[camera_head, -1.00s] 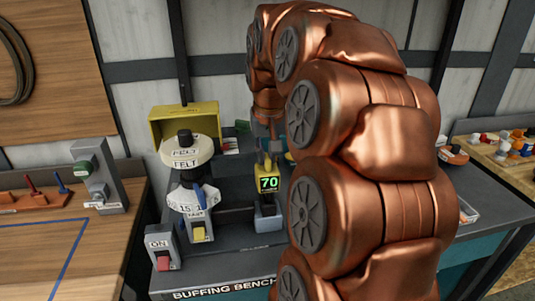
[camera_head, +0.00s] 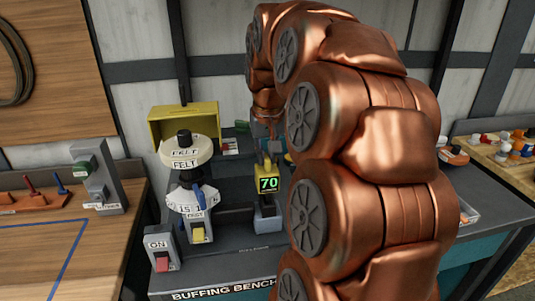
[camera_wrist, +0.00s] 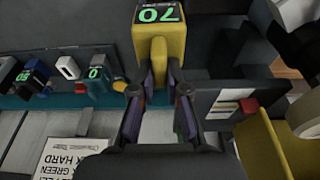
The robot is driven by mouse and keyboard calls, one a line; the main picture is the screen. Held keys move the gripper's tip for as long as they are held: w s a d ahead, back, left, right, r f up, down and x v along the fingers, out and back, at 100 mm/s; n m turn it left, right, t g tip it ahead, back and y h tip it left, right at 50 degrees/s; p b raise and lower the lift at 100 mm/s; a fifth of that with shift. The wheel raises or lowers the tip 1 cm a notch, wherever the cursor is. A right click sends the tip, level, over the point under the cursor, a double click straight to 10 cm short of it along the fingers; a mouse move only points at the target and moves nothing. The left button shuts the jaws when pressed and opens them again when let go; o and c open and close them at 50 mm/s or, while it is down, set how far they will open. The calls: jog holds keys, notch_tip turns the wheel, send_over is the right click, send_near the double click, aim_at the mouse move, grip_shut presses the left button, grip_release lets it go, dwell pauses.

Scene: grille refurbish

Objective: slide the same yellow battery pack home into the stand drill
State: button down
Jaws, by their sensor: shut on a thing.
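The yellow battery pack (camera_head: 268,183) has a green "70" on its dark display. It is upright over a small grey holder (camera_head: 268,224) on the buffing bench. I cannot tell whether its lower end is inside. In the wrist view, my gripper (camera_wrist: 158,85) is shut on the yellow pack (camera_wrist: 158,50), one finger on each side. The drill stand (camera_head: 197,215), left of the pack, carries a pale felt wheel (camera_head: 186,153), a white scale plate and a blue lever. My arm hides the bench to the right.
A yellow hood (camera_head: 185,120) stands behind the felt wheel. A grey ON switch box (camera_head: 160,250) is at the bench front. In the wrist view, several battery packs (camera_wrist: 40,75) stand in a row at left, and a printed card (camera_wrist: 75,157) lies below them.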

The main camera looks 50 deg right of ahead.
aim_at(266, 167)
jog(key=shift+w+a, duration=0.25)
jog(key=shift+a, duration=0.05)
jog(key=shift+s+d+b, duration=0.25)
jog(key=shift+d+b, duration=0.05)
jog(key=shift+b, duration=0.05)
dwell(0.4)
jog(key=shift+s+a+b+x, duration=0.15)
jog(key=shift+b+x, duration=0.45)
jog(key=shift+x, duration=0.35)
jog(key=shift+s+a+b+x, duration=0.1)
jog(key=shift+s+b+x, duration=0.1)
jog(key=shift+b+x, duration=0.6)
dwell(0.5)
jog(key=c, duration=1.1)
grip_release()
jog(key=shift+f, duration=0.25)
jog(key=shift+r, duration=0.1)
jog(key=v, duration=1.2)
